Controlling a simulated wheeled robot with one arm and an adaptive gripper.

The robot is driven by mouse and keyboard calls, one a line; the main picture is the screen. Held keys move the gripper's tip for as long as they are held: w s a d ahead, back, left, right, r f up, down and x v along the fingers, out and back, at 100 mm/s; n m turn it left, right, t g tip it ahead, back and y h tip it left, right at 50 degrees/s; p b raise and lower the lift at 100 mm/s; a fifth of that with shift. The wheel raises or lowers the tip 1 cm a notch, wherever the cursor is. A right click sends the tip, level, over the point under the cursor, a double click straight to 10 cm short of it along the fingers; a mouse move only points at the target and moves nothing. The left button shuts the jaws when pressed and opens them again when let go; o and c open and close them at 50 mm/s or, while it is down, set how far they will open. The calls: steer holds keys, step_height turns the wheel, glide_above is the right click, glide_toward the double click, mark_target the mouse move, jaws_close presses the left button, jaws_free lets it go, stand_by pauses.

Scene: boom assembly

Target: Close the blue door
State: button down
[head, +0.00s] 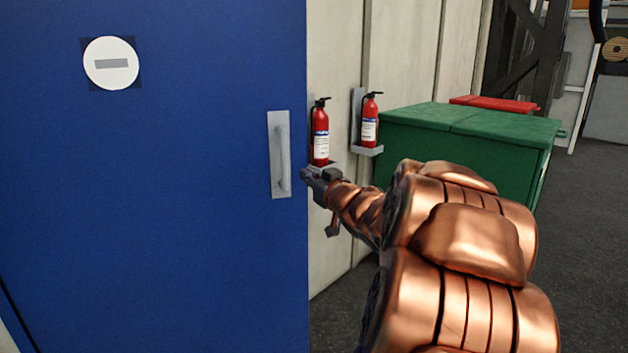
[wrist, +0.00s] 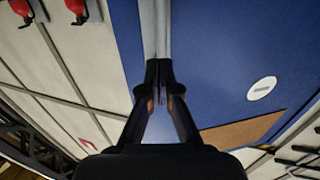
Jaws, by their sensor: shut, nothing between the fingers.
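The blue door (head: 200,270) fills the left of the head view and stands in front of the pale wall. A grey handle plate with a vertical pull handle (head: 281,155) is near its right edge. My gripper (head: 312,178) is just right of the handle, at the door's right edge. In the wrist view, my gripper (wrist: 160,88) is shut and empty, its fingertips together in front of a pale grey strip on the blue door (wrist: 215,50). I cannot tell whether the fingertips touch it.
Two red fire extinguishers hang on the wall, one nearer (head: 320,135) and one farther (head: 370,122). A green bin (head: 470,150) stands right of them, with a red lid (head: 495,103) behind. The dark floor (head: 590,240) at the right is clear. A round white sign (head: 111,63) is on the door.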

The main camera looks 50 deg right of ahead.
mark_target(286, 161)
steer(key=x, duration=0.9)
steer(key=shift+w+f, duration=0.1)
steer(key=shift+w, duration=0.15)
steer(key=shift+w+d, duration=0.1)
